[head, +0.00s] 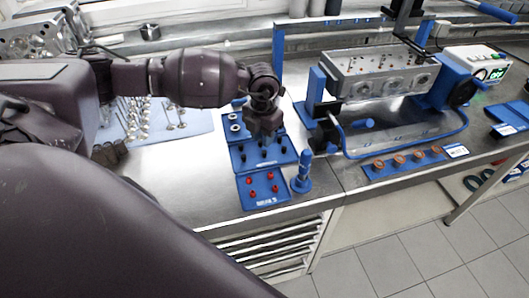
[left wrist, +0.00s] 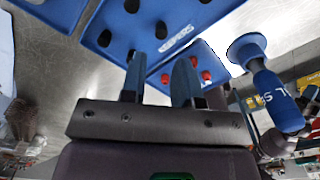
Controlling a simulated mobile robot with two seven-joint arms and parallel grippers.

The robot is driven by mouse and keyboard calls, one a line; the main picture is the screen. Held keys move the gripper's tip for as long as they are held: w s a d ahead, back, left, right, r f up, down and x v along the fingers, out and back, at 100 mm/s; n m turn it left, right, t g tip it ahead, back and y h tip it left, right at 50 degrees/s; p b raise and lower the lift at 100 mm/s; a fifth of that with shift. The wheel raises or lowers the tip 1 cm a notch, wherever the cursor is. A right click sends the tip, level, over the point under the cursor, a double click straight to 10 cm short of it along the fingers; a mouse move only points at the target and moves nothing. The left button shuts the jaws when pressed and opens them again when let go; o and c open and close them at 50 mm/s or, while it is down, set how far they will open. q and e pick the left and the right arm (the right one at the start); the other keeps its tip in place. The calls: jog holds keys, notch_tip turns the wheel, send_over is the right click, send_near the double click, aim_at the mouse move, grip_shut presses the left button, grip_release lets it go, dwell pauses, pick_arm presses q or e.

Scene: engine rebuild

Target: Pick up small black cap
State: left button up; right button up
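Several small black caps stand in the middle blue tray (head: 278,159); one black cap (head: 264,153) is just below my left gripper in the head view. In the left wrist view the caps show as dark ovals on the blue tray, one cap (left wrist: 161,30) ahead of the fingers and another (left wrist: 130,55) close to the left finger. My left gripper (head: 264,132) is above the tray, pointing down. Its two fingers (left wrist: 160,78) are apart with nothing seen held between them. My right gripper is not seen.
A tray with red caps (head: 262,189) lies nearer, beside an upright blue tool (head: 302,172). Behind is a tray with pale rings (head: 234,121). An engine block (head: 380,75) sits in a blue stand at right. Metal valves (head: 135,118) lie at left.

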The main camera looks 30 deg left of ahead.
aim_at(264, 151)
pick_arm(q)
jog(key=shift+w+f, duration=0.1)
jog(key=shift+f, duration=0.6)
jog(key=f, duration=0.4)
jog(key=shift+w+f+p, duration=0.2)
jog(key=shift+f+p, duration=0.15)
jog(key=shift+p, duration=0.05)
grip_shut()
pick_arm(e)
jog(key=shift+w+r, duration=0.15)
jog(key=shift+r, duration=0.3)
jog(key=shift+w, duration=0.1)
